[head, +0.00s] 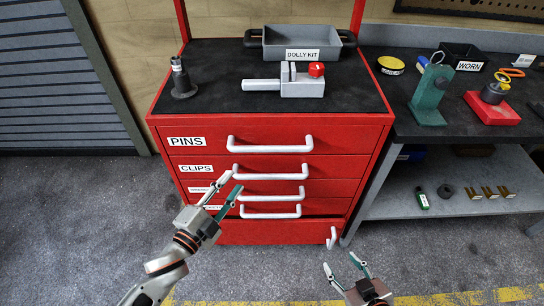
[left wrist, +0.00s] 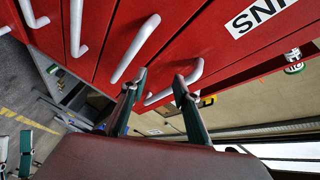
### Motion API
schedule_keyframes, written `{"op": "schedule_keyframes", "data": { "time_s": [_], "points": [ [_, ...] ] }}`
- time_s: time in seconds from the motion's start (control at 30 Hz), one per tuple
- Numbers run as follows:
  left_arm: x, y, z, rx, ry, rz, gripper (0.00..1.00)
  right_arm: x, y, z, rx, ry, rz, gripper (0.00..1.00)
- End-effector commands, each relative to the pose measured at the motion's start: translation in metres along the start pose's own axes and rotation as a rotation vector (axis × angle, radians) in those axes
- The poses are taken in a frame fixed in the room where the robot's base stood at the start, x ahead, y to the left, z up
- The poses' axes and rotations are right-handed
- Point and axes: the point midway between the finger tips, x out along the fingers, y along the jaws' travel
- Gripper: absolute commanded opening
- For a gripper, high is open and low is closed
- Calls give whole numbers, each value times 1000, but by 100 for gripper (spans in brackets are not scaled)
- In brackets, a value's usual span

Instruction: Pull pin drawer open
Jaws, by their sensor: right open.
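The red cabinet's top drawer, labelled PINS (head: 186,141), looks shut and has a long white bar handle (head: 270,148). Its label (left wrist: 262,14) shows upside down in the left wrist view, with the handle (left wrist: 158,96) beyond and partly between my finger ends. My left gripper (head: 235,181) is open and empty. In the head view it overlaps the left part of the drawer fronts, by the left end of the CLIPS handle (head: 270,176), below the PINS handle. Contact cannot be told. My right gripper (head: 343,272) is open and empty, low in front of the cabinet's right side.
Below PINS are more red drawers with white handles and a bottom front with an upright handle (head: 332,238). On the cabinet top (head: 215,70) are a grey DOLLY KIT tray (head: 300,38), a grey vise-like tool (head: 300,84) and a dark stand (head: 182,80). A workbench (head: 465,125) stands right.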

Motion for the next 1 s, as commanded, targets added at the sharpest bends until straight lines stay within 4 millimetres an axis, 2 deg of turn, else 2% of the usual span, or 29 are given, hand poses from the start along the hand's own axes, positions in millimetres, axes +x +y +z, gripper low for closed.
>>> {"op": "schedule_keyframes", "data": {
  "time_s": [0.03,0.1,0.2,0.3,0.47,0.8,1.0],
  "points": [
    [16,-7,-11,125,72,-21,30,5,0,6,0,-1,1,48],
    [32,-15,-28,288,161,-47,30,8,0,9,0,0,2,48],
    [45,-21,-46,465,257,-77,30,10,0,14,0,-3,1,48],
    [51,-23,-57,570,312,-95,30,10,-2,18,1,-7,0,48],
    [60,-25,-65,619,337,-104,30,9,-2,18,2,-9,-1,48],
    [106,-26,-82,613,335,-104,30,6,-2,13,1,-6,-1,48],
    [124,-25,-87,612,334,-103,30,6,-2,13,1,-6,-1,48]
  ]
}}
